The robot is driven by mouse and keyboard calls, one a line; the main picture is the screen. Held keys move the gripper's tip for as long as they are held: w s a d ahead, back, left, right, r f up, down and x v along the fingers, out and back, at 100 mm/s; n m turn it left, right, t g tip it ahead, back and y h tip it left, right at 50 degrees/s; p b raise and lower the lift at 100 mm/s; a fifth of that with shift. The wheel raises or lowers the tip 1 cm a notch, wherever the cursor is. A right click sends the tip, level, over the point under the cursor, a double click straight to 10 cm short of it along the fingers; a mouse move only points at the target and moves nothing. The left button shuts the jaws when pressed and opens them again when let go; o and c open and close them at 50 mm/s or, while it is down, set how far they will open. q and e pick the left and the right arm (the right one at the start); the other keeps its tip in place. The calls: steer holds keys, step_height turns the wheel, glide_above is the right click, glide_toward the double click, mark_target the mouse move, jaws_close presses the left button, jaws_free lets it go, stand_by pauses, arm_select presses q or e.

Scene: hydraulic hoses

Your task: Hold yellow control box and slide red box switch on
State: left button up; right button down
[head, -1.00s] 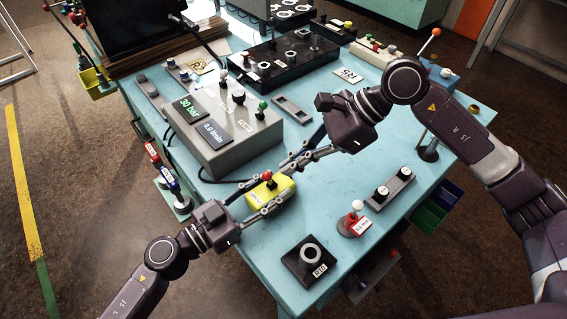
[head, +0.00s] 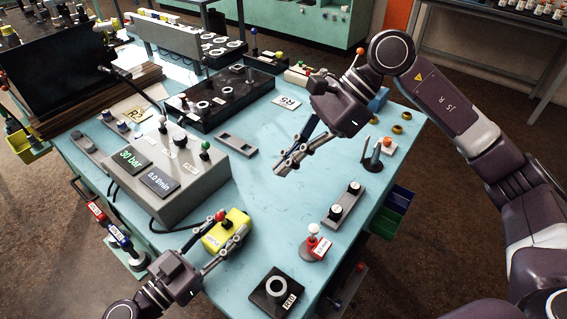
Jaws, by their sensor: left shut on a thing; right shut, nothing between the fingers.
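The yellow control box (head: 214,238) is near the left front edge of the light blue table, with a red switch knob (head: 220,215) on top. My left gripper (head: 232,226) is shut on the box, with one finger along each side. The fingers hide parts of its sides, and I cannot tell whether the box rests on the table. The switch's exact position is too small to read. My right gripper (head: 281,168) is shut and empty over the middle of the table, up and right of the box and apart from it.
The grey unit (head: 205,178) with "30 bar" and "0.0 l/min" displays stands just behind the yellow box. A black R10 block (head: 273,296), a white-knobbed lever with a red tag (head: 314,246) and a grey two-knob strip (head: 343,205) lie to the right. The table's middle is clear.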

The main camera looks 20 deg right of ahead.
steer(key=c, duration=2.5)
jaws_free()
steer(key=shift+o, duration=1.3)
steer(key=shift+a, duration=0.35)
steer(key=o, duration=0.4)
steer(key=a+h, duration=0.1)
steer(key=a, duration=0.3)
steer(key=a+g+h, duration=0.1)
steer(key=a, duration=0.3)
steer(key=shift+a+r+g, duration=0.1)
steer(key=shift+r+g, duration=0.1)
steer(key=shift+g, duration=0.1)
steer(key=shift+c, duration=0.2)
steer(key=t+h, duration=0.1)
steer(key=h, duration=0.5)
glide_toward(218, 213)
steer(key=shift+m, duration=0.3)
steer(key=f, duration=0.7)
steer(key=s+f, duration=0.1)
steer(key=f, duration=0.3)
steer(key=shift+a, duration=0.1)
steer(key=shift+c, duration=0.4)
steer(key=shift+w, duration=0.1)
jaws_close()
